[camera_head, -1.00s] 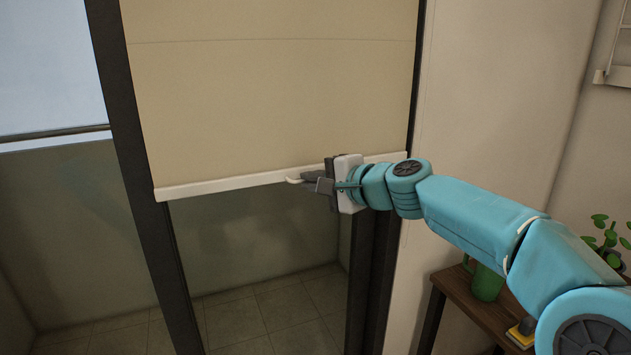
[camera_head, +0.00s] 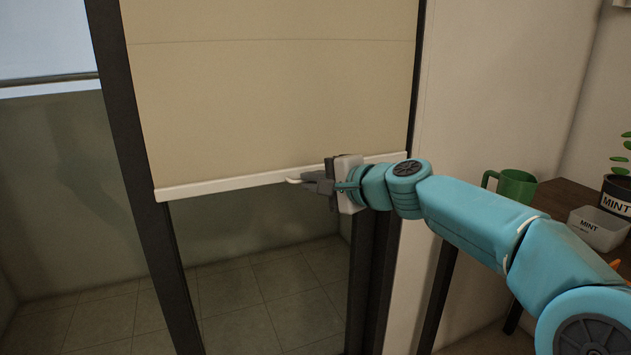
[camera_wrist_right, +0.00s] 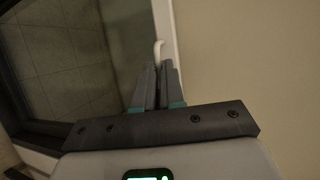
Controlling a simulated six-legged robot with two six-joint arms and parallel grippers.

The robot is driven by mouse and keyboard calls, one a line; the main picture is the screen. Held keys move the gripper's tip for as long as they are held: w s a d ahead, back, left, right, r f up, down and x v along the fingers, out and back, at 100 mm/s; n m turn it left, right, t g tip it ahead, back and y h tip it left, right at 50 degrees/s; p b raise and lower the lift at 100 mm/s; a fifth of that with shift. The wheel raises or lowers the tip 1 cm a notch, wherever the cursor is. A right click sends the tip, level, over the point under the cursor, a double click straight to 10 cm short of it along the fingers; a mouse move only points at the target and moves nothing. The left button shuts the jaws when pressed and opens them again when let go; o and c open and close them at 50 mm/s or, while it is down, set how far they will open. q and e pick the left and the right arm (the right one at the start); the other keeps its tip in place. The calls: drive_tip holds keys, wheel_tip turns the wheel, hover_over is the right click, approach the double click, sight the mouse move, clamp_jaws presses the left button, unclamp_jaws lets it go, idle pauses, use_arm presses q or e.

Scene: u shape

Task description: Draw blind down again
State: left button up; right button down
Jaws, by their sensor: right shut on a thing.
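The beige blind (camera_head: 275,95) hangs partway down in the dark-framed window opening, with a white bottom bar (camera_head: 220,186). A small white pull hook (camera_head: 293,180) sticks out at the bar, right of its middle. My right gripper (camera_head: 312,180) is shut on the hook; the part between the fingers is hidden. In the right wrist view the two grey fingers (camera_wrist_right: 157,85) lie close together, with the curved hook tip (camera_wrist_right: 158,47) beyond them beside the bar. My left gripper is in neither view.
Below the bar the opening shows a tiled balcony floor (camera_head: 270,290). At right, a wooden table (camera_head: 565,195) holds a green mug (camera_head: 515,187), a white MINT box (camera_head: 598,228) and a potted plant (camera_head: 617,192). A wall (camera_head: 500,90) stands between window and table.

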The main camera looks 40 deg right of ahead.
drive_tip(key=shift+w+a+f, duration=0.1)
drive_tip(key=shift+a, duration=0.05)
drive_tip(key=c, duration=1.4)
unclamp_jaws()
drive_tip(key=shift+o, duration=0.8)
drive_tip(key=shift+w+f, duration=0.1)
drive_tip(key=shift+w, duration=0.15)
drive_tip(key=v, duration=1.7)
drive_tip(key=shift+p, duration=0.4)
drive_tip(key=shift+w, duration=0.1)
